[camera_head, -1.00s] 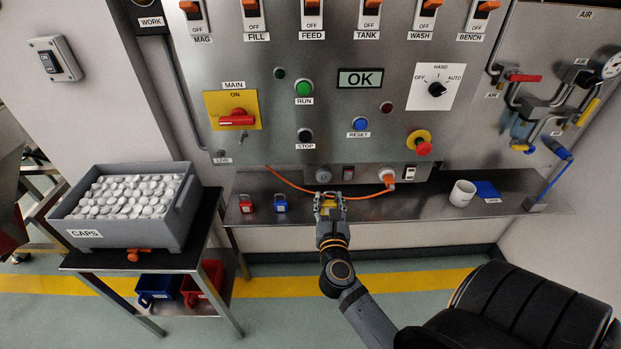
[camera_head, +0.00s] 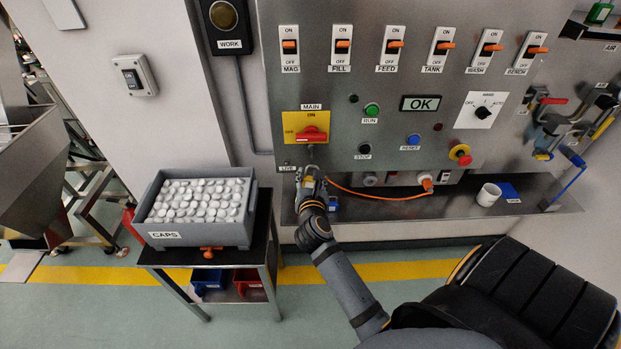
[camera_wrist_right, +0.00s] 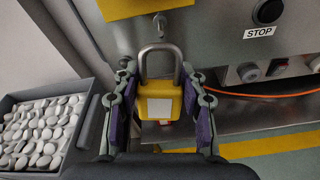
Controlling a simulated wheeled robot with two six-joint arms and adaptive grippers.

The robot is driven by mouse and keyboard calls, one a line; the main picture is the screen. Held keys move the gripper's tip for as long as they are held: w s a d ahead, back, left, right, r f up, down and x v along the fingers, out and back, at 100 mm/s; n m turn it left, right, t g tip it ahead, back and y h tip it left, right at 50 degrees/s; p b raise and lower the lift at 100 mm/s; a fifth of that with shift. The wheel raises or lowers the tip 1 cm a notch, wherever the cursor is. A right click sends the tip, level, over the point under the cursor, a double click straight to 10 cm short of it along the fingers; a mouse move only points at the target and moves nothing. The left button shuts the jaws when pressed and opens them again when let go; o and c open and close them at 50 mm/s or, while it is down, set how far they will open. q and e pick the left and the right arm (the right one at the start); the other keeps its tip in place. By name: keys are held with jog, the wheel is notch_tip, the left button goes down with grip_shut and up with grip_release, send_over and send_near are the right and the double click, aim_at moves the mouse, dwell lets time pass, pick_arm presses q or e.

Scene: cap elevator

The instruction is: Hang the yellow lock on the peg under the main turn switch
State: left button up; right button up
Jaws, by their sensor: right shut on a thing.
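My right gripper (camera_head: 310,176) is shut on the yellow lock (camera_wrist_right: 160,100), with purple finger pads on both sides of its body in the right wrist view (camera_wrist_right: 160,110). The lock is upright, its grey shackle on top. In the head view my gripper is just below the main turn switch (camera_head: 312,134), a red handle on a yellow plate, and mostly hides the lock. In the wrist view a small metal peg (camera_wrist_right: 160,22) shows below the yellow plate, just above the shackle. The shackle appears apart from the peg; depth between them is unclear. My left gripper is not in view.
A blue lock (camera_head: 332,203) is on the shelf (camera_head: 400,207) below the panel. An orange cable (camera_head: 375,194) runs right of my gripper to a plug. The grey caps crate (camera_head: 205,233) stands on a stand to the left.

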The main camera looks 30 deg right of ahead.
jog(key=shift+w+d, duration=0.15)
jog(key=shift+w, duration=0.35)
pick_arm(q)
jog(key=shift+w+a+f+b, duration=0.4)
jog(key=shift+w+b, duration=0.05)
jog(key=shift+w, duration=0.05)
pick_arm(e)
jog(key=x, duration=0.3)
jog(key=shift+w+d, duration=0.2)
jog(key=shift+w, duration=0.05)
jog(key=shift+r, duration=0.1)
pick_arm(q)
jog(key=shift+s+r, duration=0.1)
pick_arm(e)
jog(key=shift+w+d, duration=0.1)
jog(key=shift+w+d, duration=0.15)
jog(key=shift+w, duration=0.05)
jog(key=shift+w+d, duration=0.1)
jog(key=shift+w, duration=0.05)
